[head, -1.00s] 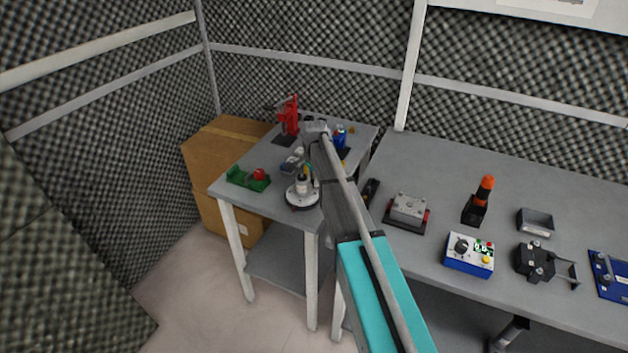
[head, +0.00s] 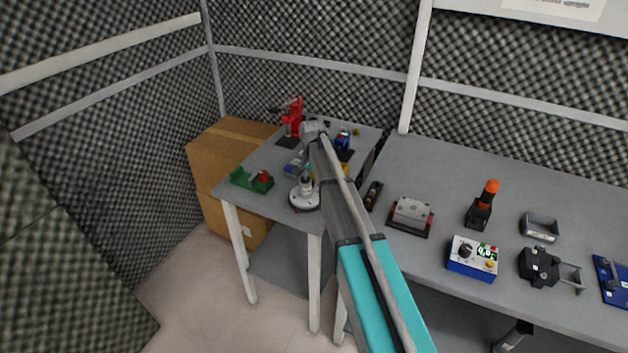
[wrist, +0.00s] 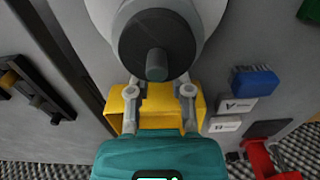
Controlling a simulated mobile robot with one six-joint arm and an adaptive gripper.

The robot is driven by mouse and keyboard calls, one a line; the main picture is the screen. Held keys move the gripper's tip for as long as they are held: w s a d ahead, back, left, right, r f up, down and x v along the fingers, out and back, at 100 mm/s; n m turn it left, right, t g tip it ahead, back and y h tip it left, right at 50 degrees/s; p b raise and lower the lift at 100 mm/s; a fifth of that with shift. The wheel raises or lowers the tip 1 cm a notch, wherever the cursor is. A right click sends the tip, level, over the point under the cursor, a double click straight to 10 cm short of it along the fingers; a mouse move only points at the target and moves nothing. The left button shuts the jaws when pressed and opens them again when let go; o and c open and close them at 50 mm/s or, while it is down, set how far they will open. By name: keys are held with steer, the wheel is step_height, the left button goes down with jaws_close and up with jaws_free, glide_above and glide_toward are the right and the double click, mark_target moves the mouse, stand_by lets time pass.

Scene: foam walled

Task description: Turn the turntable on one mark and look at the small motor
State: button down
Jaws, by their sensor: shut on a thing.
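The turntable (head: 304,203) is a white disc on the smaller grey table. The small motor (head: 306,187) stands upright on it, light-sided. In the wrist view, the motor's dark round end (wrist: 157,30) and short shaft fill the upper middle, over the pale disc (wrist: 212,20). My gripper (head: 308,169) is right over the motor in the head view and small there. In the wrist view my gripper (wrist: 160,84) has its two fingers beside the shaft, shut on the motor. Their exact contact is hard to see.
A yellow block (wrist: 115,105) lies just behind the fingers. A green fixture (head: 251,181), blue part (head: 293,168) and red press (head: 294,116) stand nearby. The long bench (head: 470,185) holds several devices. Foam walls close the corner.

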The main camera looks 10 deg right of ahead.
steer(key=shift+w+a+n, duration=0.25)
steer(key=shift+a+n, duration=0.2)
steer(key=shift+n, duration=0.75)
steer(key=shift+w+a+n, duration=0.25)
steer(key=shift+a+n, duration=0.2)
steer(key=shift+n, duration=0.75)
steer(key=shift+a+n, duration=0.45)
steer(key=shift+n, duration=0.6)
steer(key=shift+a+n, duration=0.4)
steer(key=shift+n, duration=0.65)
steer(key=c, duration=0.5)
jaws_free()
steer(key=shift+a, duration=0.1)
steer(key=shift+c, duration=0.2)
